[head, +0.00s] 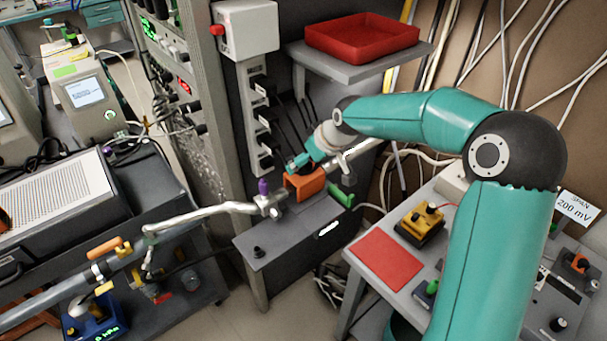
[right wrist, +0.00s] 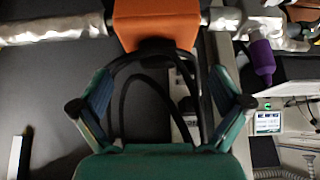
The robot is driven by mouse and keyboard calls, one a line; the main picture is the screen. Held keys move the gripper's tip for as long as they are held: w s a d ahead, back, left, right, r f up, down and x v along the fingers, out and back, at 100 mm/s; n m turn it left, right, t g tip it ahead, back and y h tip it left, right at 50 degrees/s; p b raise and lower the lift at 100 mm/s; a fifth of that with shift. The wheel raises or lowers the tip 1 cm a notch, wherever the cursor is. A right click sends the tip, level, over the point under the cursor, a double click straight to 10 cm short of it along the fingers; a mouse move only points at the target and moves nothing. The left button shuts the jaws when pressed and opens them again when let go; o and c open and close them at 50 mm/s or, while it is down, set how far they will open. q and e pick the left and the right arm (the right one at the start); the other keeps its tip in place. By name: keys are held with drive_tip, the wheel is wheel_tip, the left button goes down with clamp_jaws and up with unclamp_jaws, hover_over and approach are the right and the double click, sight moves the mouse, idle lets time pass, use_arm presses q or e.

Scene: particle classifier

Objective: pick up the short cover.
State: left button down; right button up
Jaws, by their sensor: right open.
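An orange block-shaped piece (head: 304,185), which looks like the short cover, sits on the foil-wrapped pipe above the grey box. It also shows at the top of the right wrist view (right wrist: 155,22), with the pipe coming out on both sides. My right gripper (head: 303,163) is just behind the orange piece in the head view. In the right wrist view its two teal fingers (right wrist: 160,104) are spread apart, with nothing between them but dark cables farther off. The orange piece lies beyond the fingertips, apart from them. My left gripper is not in view.
The foil pipe (head: 200,215) runs left from the grey box (head: 300,232). A purple-topped valve (head: 264,187) is left of the orange piece, a green part (head: 342,197) right of it. A power strip (head: 258,120) with plugs stands close behind. A red tray (head: 362,37) sits on a shelf above.

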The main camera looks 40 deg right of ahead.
sight(304, 177)
drive_tip(key=shift+w+f, duration=0.35)
drive_tip(key=shift+f, duration=0.25)
drive_tip(key=p+x, duration=0.2)
drive_tip(key=x, duration=0.2)
drive_tip(key=shift+d+f, duration=0.1)
drive_tip(key=shift+f, duration=0.25)
drive_tip(key=shift+w+f, duration=0.25)
drive_tip(key=shift+f, duration=0.1)
drive_tip(key=c, duration=0.9)
drive_tip(key=shift+o, duration=0.2)
